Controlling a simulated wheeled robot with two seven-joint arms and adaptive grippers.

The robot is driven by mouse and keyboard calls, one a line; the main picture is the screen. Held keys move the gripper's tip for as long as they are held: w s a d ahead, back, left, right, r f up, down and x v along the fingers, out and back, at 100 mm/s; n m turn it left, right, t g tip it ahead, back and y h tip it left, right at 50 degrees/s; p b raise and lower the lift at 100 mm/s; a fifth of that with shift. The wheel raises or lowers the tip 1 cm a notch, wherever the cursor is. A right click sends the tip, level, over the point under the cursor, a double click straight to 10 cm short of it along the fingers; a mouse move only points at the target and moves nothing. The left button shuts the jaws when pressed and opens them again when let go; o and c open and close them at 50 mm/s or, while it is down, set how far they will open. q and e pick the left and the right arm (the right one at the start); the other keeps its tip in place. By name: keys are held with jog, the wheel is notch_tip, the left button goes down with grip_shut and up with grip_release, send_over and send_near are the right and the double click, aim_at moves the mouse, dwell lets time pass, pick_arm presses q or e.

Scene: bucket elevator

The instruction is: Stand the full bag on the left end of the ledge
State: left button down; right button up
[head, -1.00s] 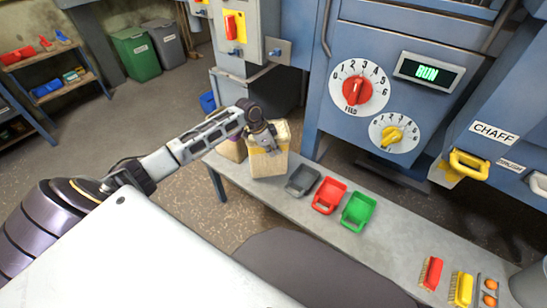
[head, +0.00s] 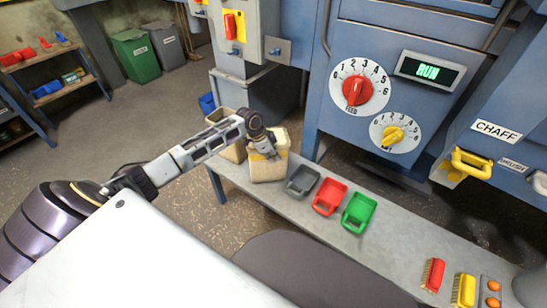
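The full bag (head: 279,167), a tan bag with a pale top, is at the left end of the grey ledge (head: 312,214). It looks upright, its bottom at or very near the ledge surface; I cannot tell if it bears its weight there. My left gripper (head: 268,152) is at the upper front of the bag and appears shut on it, though its fingertips are small and partly hidden. A second tan bag or container (head: 236,152) is just left of and behind it, partly hidden by my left arm. My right gripper is not in view.
Grey (head: 302,181), red (head: 329,196) and green (head: 358,212) scoops lie right of the bag on the ledge. A red brush (head: 432,274) and yellow brush (head: 463,289) lie farther right. The blue machine (head: 375,30) with dials and RUN display stands behind.

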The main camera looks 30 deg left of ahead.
pick_arm(q)
jog(key=c, duration=2)
grip_release()
jog(key=shift+f, duration=0.1)
jog(key=o, duration=0.4)
jog(key=shift+c, duration=0.2)
jog(key=shift+r, duration=0.2)
